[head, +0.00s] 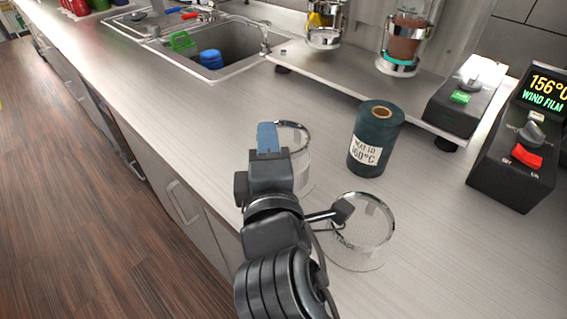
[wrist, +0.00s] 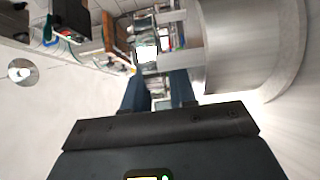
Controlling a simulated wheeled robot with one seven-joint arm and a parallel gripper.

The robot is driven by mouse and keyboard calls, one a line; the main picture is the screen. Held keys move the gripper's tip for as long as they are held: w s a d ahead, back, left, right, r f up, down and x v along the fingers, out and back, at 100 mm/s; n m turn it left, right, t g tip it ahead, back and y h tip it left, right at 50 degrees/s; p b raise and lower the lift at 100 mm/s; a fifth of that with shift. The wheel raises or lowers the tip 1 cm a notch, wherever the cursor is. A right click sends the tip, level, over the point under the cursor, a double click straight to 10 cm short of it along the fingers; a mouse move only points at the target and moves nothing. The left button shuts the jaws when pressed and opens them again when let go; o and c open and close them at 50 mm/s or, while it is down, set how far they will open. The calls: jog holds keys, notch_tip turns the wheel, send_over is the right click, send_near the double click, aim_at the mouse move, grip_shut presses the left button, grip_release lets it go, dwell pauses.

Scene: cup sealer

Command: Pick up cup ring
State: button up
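Two clear round pieces with shiny metal rims stand on the counter in the head view, and I cannot tell which is the cup ring. The far one (head: 302,165) is just right of my gripper (head: 267,132) and partly hidden by it. The near one (head: 374,247) has dark lettering and sits to the right of my wrist. In the wrist view, my gripper's two blue fingers (wrist: 160,90) stand apart with a gap between them. A large pale curved wall (wrist: 245,45) fills the right side, close beside the right finger. Nothing shows held.
A dark green film roll (head: 375,145) stands upright right of the far piece. A black control box (head: 515,160) with a lit display is at the right. A metal platform (head: 350,80) with dispensers and a sink (head: 225,50) lie behind. The left front counter is clear.

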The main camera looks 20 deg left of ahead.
grip_shut()
dwell(1.3)
